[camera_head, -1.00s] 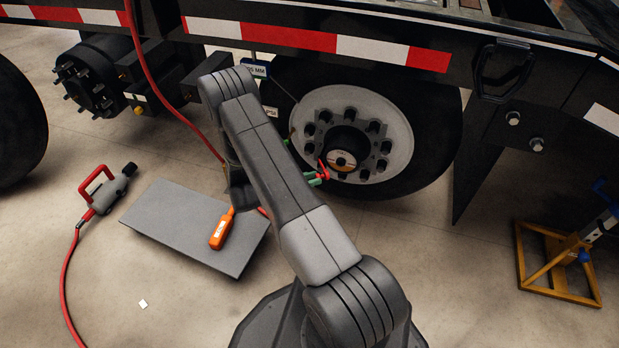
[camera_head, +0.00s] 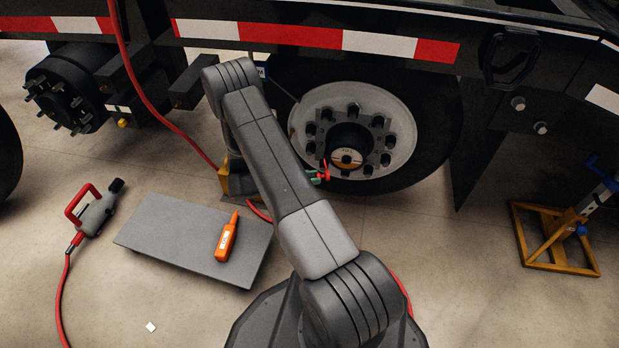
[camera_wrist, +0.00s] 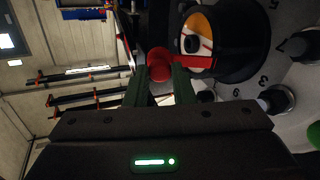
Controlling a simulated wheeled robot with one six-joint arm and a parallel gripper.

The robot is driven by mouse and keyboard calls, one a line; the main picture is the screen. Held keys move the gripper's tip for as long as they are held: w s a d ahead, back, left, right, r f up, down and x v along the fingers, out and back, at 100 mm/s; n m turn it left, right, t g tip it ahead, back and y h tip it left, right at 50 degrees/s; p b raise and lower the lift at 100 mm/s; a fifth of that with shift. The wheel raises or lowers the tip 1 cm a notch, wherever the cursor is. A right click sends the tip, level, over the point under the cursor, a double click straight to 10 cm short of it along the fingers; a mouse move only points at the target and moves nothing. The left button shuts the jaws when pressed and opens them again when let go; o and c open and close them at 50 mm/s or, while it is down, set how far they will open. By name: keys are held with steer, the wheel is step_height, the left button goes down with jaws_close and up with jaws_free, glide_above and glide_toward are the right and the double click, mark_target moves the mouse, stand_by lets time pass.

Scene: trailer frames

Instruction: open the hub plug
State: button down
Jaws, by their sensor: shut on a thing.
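The wheel hub (camera_head: 347,135) sticks out of the pale wheel, with a round orange-and-white cap (camera_head: 346,158) on its end. My gripper (camera_head: 320,176) is at the lower left of the cap. In the wrist view its two green fingers (camera_wrist: 160,76) are shut on a small red round plug (camera_wrist: 158,62).
A grey board (camera_head: 180,232) with an orange tool (camera_head: 227,238) lies on the floor at left. Beside it is a red-handled air tool (camera_head: 92,212) on a red hose. A yellow stand (camera_head: 556,258) is at right. Wheel nuts (camera_wrist: 278,98) lie close to my gripper.

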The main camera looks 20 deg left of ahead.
steer(key=c, duration=1.2)
jaws_free()
steer(key=p+v, duration=0.2)
steer(key=v, duration=1.2)
steer(key=shift+p, duration=0.3)
steer(key=shift+d, duration=0.15)
steer(key=b+x, duration=0.2)
steer(key=x, duration=1.1)
steer(key=shift+w+d, duration=0.15)
steer(key=shift+d, duration=0.2)
